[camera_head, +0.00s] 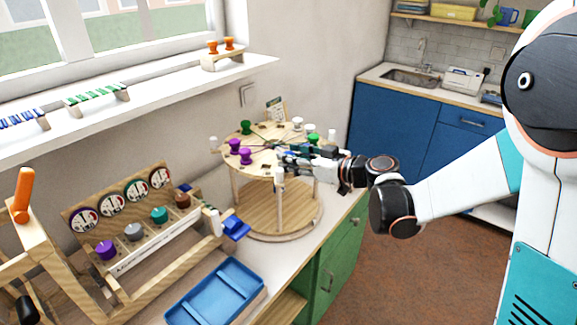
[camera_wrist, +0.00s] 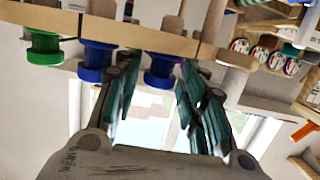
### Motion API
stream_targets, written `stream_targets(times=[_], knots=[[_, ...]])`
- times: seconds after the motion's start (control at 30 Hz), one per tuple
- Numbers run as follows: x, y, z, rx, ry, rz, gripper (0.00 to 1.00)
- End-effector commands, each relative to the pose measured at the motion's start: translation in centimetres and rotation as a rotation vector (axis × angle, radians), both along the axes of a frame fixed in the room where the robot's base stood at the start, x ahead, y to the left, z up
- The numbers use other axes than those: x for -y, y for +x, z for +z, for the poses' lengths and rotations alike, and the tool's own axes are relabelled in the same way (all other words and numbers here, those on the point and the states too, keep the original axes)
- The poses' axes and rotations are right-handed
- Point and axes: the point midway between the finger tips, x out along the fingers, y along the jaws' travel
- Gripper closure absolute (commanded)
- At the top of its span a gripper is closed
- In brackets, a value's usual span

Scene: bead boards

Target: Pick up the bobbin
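My gripper (camera_head: 290,158) reaches from the right over the top of a round wooden carousel (camera_head: 262,172). In the wrist view, which looks upside down, my gripper (camera_wrist: 157,68) is open. A blue bobbin (camera_wrist: 162,70) shows between its fingertips, at the carousel's rim (camera_wrist: 215,52). I cannot tell whether the fingers touch it. A second blue bobbin (camera_wrist: 95,62) and a green bobbin (camera_wrist: 42,50) sit left of the fingers. In the head view, my gripper mostly hides the blue bobbins.
Purple bobbins (camera_head: 240,152), a green bobbin (camera_head: 246,127) and a white bobbin (camera_head: 297,124) stand elsewhere on the carousel. A wooden board with colored discs (camera_head: 121,205) and a blue tray (camera_head: 214,293) lie left and in front. A window shelf (camera_head: 130,97) runs along the wall.

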Motion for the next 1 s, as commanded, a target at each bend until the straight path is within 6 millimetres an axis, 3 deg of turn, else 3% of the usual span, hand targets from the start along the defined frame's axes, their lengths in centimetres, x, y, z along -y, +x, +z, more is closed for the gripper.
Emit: stream_targets(times=[0.2, 0.37, 0.77, 1.0], knots=[[-0.1, 0.1, 0.0, -0.001, 0.001, 0.0, 0.62], [-0.1, 0.1, 0.0, -0.001, 0.001, 0.0, 0.97], [-0.1, 0.1, 0.4, -0.001, 0.001, 0.0, 0.97], [-0.1, 0.1, 2.9, -0.001, 0.001, 0.0, 0.97]])
